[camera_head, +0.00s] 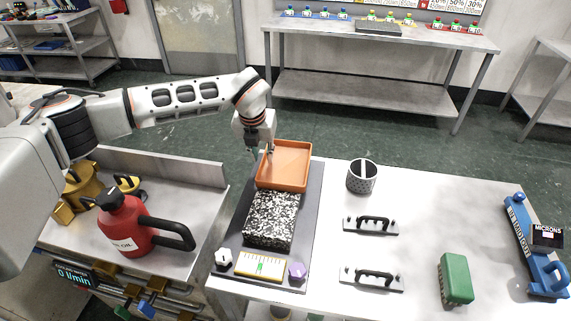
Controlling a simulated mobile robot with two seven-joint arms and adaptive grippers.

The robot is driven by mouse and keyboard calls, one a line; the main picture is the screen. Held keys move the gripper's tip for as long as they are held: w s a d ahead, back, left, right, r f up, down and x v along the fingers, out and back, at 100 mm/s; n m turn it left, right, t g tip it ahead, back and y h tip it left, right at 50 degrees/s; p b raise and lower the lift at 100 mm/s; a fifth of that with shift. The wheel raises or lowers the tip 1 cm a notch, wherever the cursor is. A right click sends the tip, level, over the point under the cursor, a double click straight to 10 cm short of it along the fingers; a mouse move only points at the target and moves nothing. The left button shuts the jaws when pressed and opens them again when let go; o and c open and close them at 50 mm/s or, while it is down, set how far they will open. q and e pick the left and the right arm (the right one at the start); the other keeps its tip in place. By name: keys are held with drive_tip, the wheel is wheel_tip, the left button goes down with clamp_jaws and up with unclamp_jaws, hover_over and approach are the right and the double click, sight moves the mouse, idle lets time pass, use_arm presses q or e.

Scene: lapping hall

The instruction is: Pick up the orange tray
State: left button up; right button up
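The orange tray (290,153) lies at the far end of a dark mat on the white table, just behind a black-and-white speckled block (271,218). It looks empty. My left gripper (261,151) points down at the tray's left side, near the far left corner. Its two fingers are apart, one outside the tray's left wall and the other over the inside. I cannot tell whether either finger touches the wall. My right gripper is not in view.
A dark grey mat (312,200) also bears a yellow-and-white gauge (259,266) and two small knobs. To the right stand a perforated cup (362,176), two handled plates (371,224), a green block (455,279) and a blue instrument (522,235). A red oil can (122,225) stands left.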

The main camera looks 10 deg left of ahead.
use_arm(q)
drive_tip(key=shift+w+f, duration=0.15)
drive_tip(key=shift+f, duration=0.4)
clamp_jaws()
drive_tip(key=shift+r, duration=0.2)
